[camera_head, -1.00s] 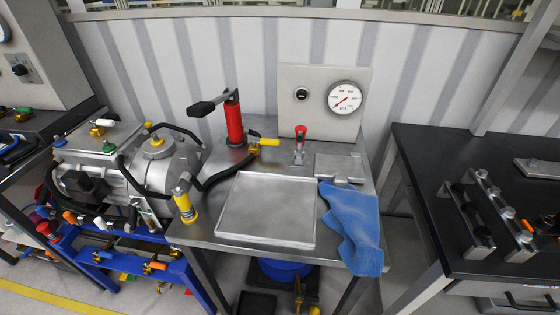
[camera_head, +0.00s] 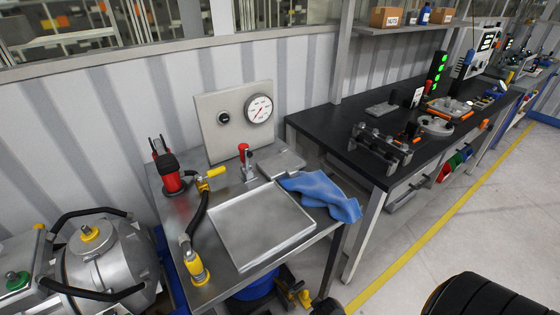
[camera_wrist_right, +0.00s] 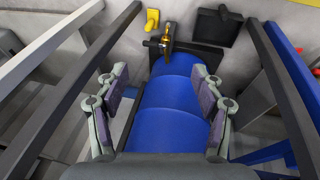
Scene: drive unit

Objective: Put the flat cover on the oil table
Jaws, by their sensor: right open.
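The oil table (camera_head: 180,187) is a grey metal table at the centre of the head view. A shallow square tray (camera_head: 262,222) lies on its top. I cannot tell for sure which piece is the flat cover. One flat grey plate (camera_head: 281,163) lies on the table behind the tray, and another (camera_head: 381,109) lies on the black bench. My right gripper (camera_wrist_right: 160,75) is open in the right wrist view, with nothing between its fingers. A blue cylinder (camera_wrist_right: 170,115) shows beyond them, apart from the fingers. My left gripper is not in view.
A blue cloth (camera_head: 320,193) hangs over the oil table's right corner. A red hand pump (camera_head: 170,178), a gauge panel (camera_head: 236,118) and a yellow-handled hose end (camera_head: 196,267) stand around the tray. The black bench (camera_head: 330,120) to the right holds several metal parts.

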